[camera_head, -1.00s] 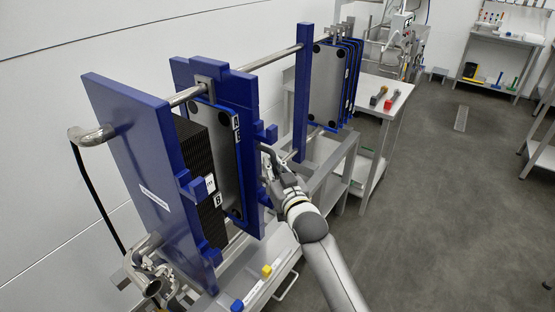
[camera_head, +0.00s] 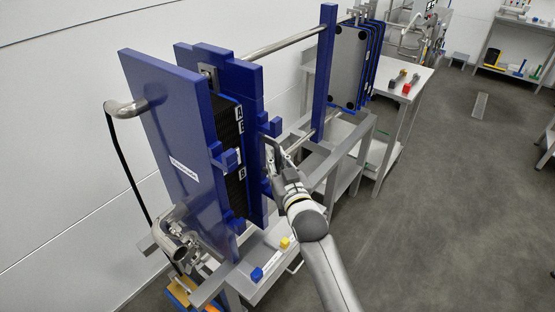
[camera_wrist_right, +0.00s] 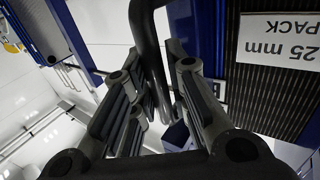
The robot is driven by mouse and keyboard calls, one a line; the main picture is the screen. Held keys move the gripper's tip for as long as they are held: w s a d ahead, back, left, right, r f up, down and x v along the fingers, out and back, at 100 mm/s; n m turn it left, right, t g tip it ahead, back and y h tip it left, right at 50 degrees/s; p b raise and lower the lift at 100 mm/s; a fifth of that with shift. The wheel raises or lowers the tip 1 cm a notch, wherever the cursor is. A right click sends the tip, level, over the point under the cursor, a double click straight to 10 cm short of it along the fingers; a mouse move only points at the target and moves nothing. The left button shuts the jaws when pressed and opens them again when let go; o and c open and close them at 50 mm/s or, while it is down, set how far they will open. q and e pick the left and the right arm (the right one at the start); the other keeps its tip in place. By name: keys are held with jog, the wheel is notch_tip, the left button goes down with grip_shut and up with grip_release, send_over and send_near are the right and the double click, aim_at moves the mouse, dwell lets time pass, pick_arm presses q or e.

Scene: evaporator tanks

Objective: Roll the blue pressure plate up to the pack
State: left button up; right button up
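The blue pressure plate (camera_head: 255,95) hangs upright on the rails, right of the black pack (camera_head: 233,190). Little or no gap shows between them; I cannot tell whether they touch all over. The label reading "25 mm PACK" (camera_wrist_right: 283,38) shows upside down in the right wrist view. My right gripper (camera_head: 272,150) is at the right side of the pressure plate. In the right wrist view its fingers (camera_wrist_right: 155,65) close on both sides of a dark bar handle (camera_wrist_right: 146,30). My left gripper is out of view.
The blue fixed frame plate (camera_head: 170,140) stands left of the pack. A blue end post (camera_head: 326,70) and hanging grey plates (camera_head: 348,65) are further along.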

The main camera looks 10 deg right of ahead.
jog(key=o, duration=0.3)
jog(key=shift+a, duration=0.15)
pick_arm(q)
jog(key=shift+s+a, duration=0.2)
pick_arm(e)
jog(key=s+d, duration=0.1)
jog(key=s, duration=1.1)
